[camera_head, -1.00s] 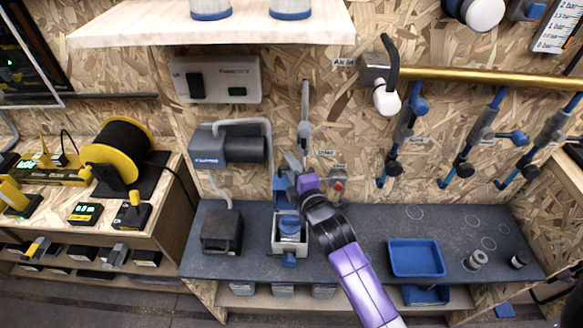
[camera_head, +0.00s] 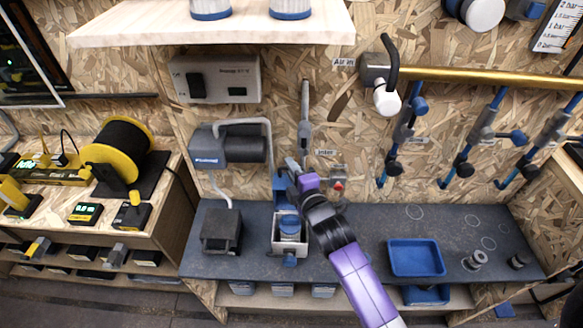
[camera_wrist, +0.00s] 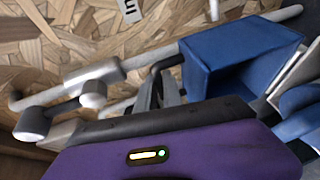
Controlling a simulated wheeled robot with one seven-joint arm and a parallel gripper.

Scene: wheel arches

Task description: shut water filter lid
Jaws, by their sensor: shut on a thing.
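The water filter (camera_head: 291,246) is a pale box with a blue round part inside, standing on the dark bench. Its blue lid (camera_head: 280,190) stands raised at the back of the box, so the filter is open. In the wrist view the lid (camera_wrist: 235,50) shows as a hollow blue shape right of the fingers. My purple gripper (camera_head: 291,165) is at the top of the raised lid. Its dark fingers (camera_wrist: 163,88) are shut at the lid's near edge, apparently on the lid. The exact contact is partly hidden by the gripper body.
A grey pump (camera_head: 230,146) hangs on the wall to the left, with a dark box (camera_head: 221,232) below it. A grey wall lever (camera_head: 305,115) is just behind my gripper. A blue tray (camera_head: 416,258) lies to the right; the bench between is mostly clear.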

